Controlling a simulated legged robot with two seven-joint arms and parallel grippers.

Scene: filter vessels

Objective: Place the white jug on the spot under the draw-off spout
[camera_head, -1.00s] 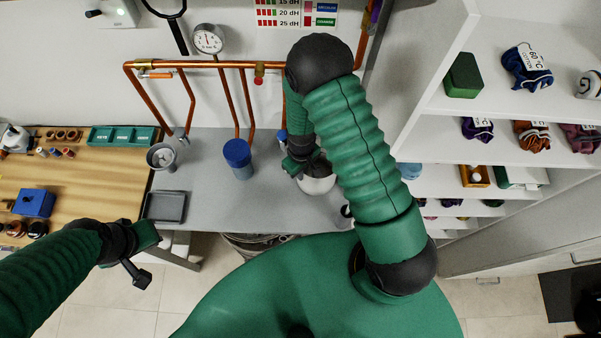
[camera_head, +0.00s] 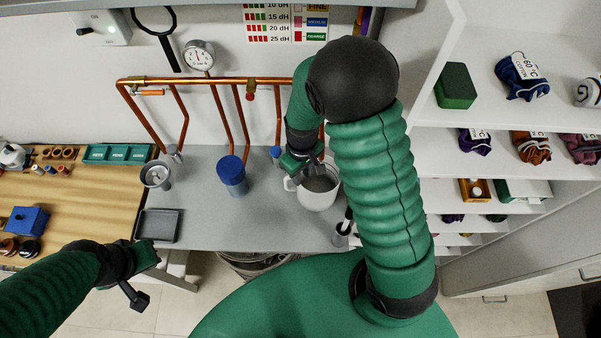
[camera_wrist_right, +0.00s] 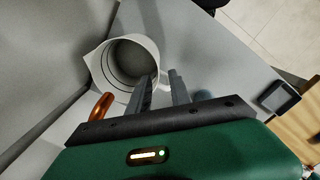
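The white jug (camera_head: 317,195) stands upright on the grey counter at the centre, handle on its left side in the head view. The right wrist view looks into the jug (camera_wrist_right: 130,64); its inside looks empty. My right gripper (camera_head: 312,168) is at the jug's handle side. Its two grey fingers (camera_wrist_right: 160,85) are apart by the handle; whether they touch it is unclear. My left gripper (camera_head: 140,278) hangs low over the floor, away from the jug, its fingers unclear. A curved copper pipe end (camera_wrist_right: 101,106) near the jug may be the draw-off spout; I cannot be sure.
Copper pipes (camera_head: 205,81) run along the wall behind the counter. A blue-capped vessel (camera_head: 232,175), a grey cup (camera_head: 156,175) and a dark tray (camera_head: 158,226) stand to the left. White shelves (camera_head: 440,150) rise on the right. Counter between vessel and jug is clear.

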